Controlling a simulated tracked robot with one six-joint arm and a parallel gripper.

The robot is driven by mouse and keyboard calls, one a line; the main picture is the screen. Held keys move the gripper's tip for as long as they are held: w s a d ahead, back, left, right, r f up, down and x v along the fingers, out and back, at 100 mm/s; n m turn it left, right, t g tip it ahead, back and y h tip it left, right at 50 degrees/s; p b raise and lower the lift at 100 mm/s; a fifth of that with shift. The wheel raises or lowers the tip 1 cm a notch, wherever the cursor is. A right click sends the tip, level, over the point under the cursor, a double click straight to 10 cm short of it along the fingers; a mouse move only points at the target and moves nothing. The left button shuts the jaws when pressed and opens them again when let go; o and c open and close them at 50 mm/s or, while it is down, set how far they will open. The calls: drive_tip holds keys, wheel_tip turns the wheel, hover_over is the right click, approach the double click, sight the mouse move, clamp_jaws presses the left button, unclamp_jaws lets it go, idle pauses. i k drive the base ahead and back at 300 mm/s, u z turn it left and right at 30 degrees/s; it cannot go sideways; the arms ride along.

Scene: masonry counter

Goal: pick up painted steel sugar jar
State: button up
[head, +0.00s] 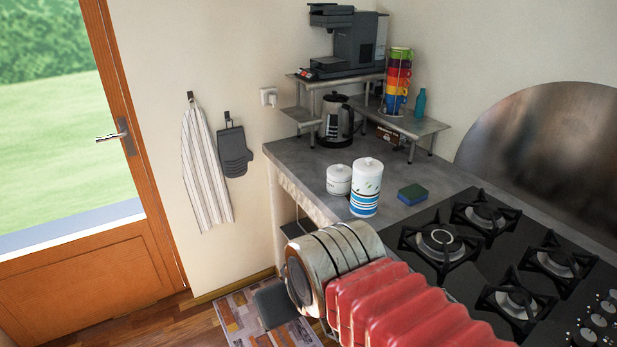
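Two lidded jars stand side by side on the grey counter (300,165), near its left edge. The taller one is a white jar with blue bands and small painted marks (366,188). The shorter one is a plain-looking white jar (339,180), just left of and behind it. I cannot tell for certain which is the painted steel sugar jar. My gripper (272,304) shows only as a dark grey piece past the metal end of my arm, low and left of the jars, over the floor. It is apart from both jars. Its fingers are mostly hidden.
A green and blue sponge (412,194) lies right of the jars. A black gas hob (490,262) fills the right. Behind are a kettle (336,120), a metal shelf (425,126) with stacked coloured cups (397,82), a teal bottle (420,103) and a coffee machine (358,42).

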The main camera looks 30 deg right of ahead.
sight(334, 188)
drive_tip(key=u, duration=0.45)
drive_tip(key=i, duration=1.25)
drive_tip(key=u, duration=0.4)
